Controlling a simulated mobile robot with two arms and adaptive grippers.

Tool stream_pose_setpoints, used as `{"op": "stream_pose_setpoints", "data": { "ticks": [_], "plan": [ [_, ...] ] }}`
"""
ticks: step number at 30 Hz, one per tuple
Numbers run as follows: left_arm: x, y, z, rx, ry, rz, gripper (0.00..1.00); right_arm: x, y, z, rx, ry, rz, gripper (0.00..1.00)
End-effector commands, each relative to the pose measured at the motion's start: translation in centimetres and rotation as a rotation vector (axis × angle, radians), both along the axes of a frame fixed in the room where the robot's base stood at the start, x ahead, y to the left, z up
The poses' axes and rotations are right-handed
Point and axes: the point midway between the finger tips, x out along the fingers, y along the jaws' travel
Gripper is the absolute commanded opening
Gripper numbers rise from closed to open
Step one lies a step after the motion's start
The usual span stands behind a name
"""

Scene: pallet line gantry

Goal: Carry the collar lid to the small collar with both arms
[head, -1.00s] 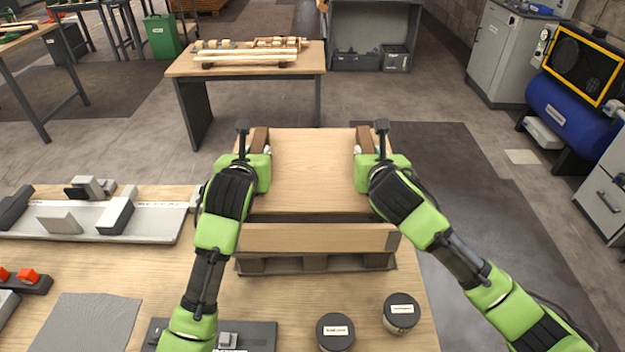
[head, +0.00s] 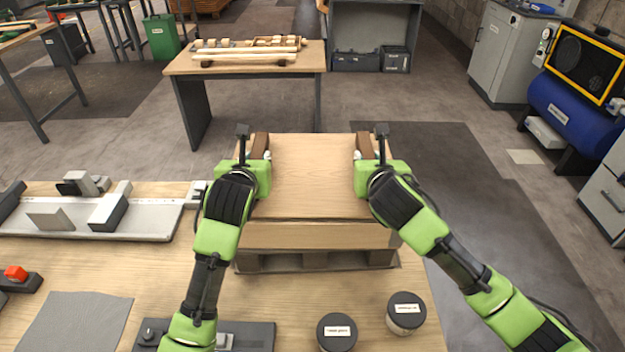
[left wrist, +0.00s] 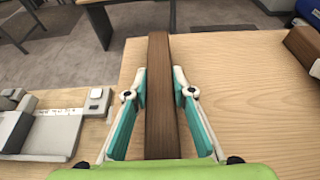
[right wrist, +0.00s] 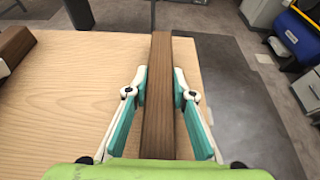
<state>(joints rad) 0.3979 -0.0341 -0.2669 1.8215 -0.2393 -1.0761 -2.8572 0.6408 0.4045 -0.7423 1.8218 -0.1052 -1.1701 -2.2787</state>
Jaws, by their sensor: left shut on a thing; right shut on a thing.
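The collar lid (head: 312,178) is a flat light-wood panel with two dark battens. It lies about level over the small collar (head: 315,237), a light-wood frame whose front wall shows below the lid's front edge. I cannot tell whether lid and collar touch. My left gripper (head: 258,150) is shut on the left batten (left wrist: 160,95). My right gripper (head: 366,150) is shut on the right batten (right wrist: 158,95). The lid hides the collar's inside and its back.
The collar stands on a small pallet (head: 316,261) on the workbench (head: 285,290). Two dark-lidded jars (head: 337,332) (head: 406,312) stand in front of it. A grey metal fixture (head: 95,222) lies to the left. Another table (head: 246,65) with wood pieces stands behind.

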Motion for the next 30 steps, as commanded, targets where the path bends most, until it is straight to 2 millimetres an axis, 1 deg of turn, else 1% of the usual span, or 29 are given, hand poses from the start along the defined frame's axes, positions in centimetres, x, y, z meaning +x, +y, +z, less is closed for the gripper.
{"op": "stream_pose_setpoints", "data": {
  "ticks": [1,5,6,8,18,22,26,30],
  "plan": [
    [0.0,0.2,-0.4,0.001,-0.003,0.003,0.0,0.1,-0.2,-0.4,-0.002,-0.003,-0.004,0.0],
    [0.0,0.2,-1.1,0.001,-0.003,0.003,0.0,0.1,-0.2,-1.1,-0.002,-0.003,-0.004,0.0],
    [0.0,0.2,-1.2,0.001,0.0,0.003,0.26,0.0,-0.2,-1.2,-0.002,0.0,-0.004,0.26],
    [0.0,0.2,-1.0,0.001,0.0,0.003,0.4,0.0,-0.2,-1.0,-0.002,0.0,-0.004,0.4],
    [0.0,0.0,-1.0,0.0,0.0,0.001,0.4,0.0,0.0,-1.0,0.0,0.0,-0.001,0.4],
    [-0.6,0.1,-0.7,0.001,-0.002,0.001,0.4,0.0,0.0,-1.0,0.0,0.0,-0.001,0.4],
    [-2.2,0.1,-0.1,0.003,-0.002,0.0,0.4,0.0,0.0,-1.0,0.0,0.0,0.0,0.4],
    [-4.6,0.1,1.0,0.003,-0.004,0.0,0.4,0.0,0.0,-1.0,0.0,0.0,0.0,0.4]
  ]
}}
